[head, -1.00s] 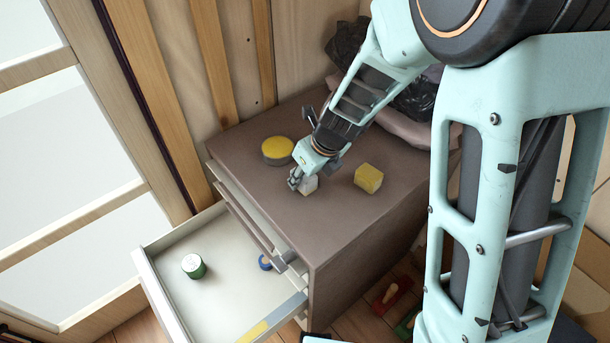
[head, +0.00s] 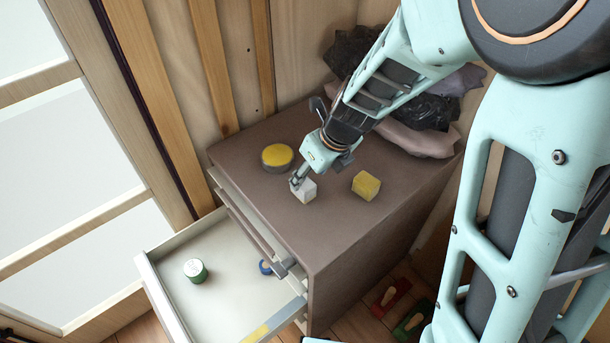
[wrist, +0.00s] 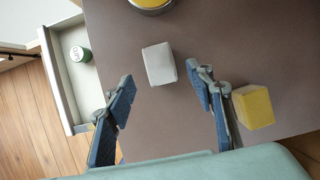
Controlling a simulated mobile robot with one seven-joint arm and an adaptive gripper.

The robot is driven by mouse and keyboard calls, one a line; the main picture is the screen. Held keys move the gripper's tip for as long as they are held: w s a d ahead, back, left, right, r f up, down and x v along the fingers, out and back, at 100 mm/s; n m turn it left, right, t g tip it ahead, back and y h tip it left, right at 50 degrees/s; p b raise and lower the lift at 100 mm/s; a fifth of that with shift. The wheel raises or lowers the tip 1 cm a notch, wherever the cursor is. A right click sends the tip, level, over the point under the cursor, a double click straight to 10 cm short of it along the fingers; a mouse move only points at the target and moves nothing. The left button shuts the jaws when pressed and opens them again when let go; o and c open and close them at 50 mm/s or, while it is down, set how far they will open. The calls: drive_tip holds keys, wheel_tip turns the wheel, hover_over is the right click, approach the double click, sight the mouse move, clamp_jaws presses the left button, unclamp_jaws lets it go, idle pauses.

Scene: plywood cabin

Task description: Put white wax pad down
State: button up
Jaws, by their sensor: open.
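The white wax pad (head: 304,190) is a small pale block resting on the brown top of the drawer cabinet (head: 345,222). It also shows in the wrist view (wrist: 159,64), upper centre, clear of both fingers. My gripper (wrist: 165,97) is open and empty, its two blue-padded fingers spread wide with the pad ahead of the gap between them. In the head view my gripper (head: 298,181) is just above and behind the pad, partly overlapping it.
A yellow block (head: 366,186) stands right of the pad, and a round yellow-topped tin (head: 277,157) stands behind it. The open drawer (head: 222,290) at left holds a green tin (head: 195,270) and a blue item. Dark and pinkish bags (head: 420,120) lie at the back.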

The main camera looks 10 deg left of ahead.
drive_tip(key=p+v, duration=0.1)
drive_tip(key=v, duration=0.4)
drive_tip(key=shift+r, duration=0.15)
